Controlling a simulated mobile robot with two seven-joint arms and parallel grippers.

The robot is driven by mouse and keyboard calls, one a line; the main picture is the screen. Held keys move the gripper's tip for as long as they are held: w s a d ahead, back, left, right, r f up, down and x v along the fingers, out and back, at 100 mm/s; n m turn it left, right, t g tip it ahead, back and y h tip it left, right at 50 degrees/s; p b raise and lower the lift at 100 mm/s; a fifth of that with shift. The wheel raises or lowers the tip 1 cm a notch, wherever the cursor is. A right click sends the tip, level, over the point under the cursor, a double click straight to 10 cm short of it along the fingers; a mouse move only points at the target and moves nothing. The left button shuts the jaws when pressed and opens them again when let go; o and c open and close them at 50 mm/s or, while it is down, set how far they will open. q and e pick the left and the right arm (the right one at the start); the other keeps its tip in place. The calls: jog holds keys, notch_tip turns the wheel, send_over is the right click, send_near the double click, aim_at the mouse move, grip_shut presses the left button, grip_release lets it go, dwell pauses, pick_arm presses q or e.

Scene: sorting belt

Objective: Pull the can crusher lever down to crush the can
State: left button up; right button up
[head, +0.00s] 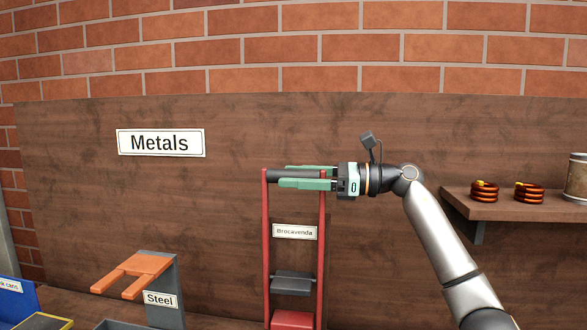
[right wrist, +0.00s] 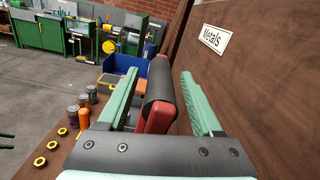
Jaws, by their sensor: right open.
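The can crusher is a tall red frame (head: 266,240) on the wooden wall, with a label reading "Brocavenda". Its lever handle (head: 290,173) is a dark bar across the top of the frame; in the right wrist view the dark grip (right wrist: 159,80) lies between my fingers. My right gripper (head: 282,176) has green fingers at the handle, open, with gaps beside the grip in the wrist view. A dark press block (head: 293,281) sits lower in the frame above a red base (head: 293,320). I see no can inside the crusher. My left gripper is out of view.
A wall shelf (head: 530,205) at right holds copper coils (head: 484,191) and a pale pot (head: 576,177). An orange forked piece (head: 135,270) and a "Steel" sign (head: 160,299) stand at lower left. Several cans (right wrist: 83,115) and yellow nuts (right wrist: 40,161) rest on the bench.

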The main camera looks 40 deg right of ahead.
jog(key=shift+w+a, duration=0.2)
jog(key=shift+w, duration=0.05)
grip_shut()
dwell(0.4)
dwell(0.9)
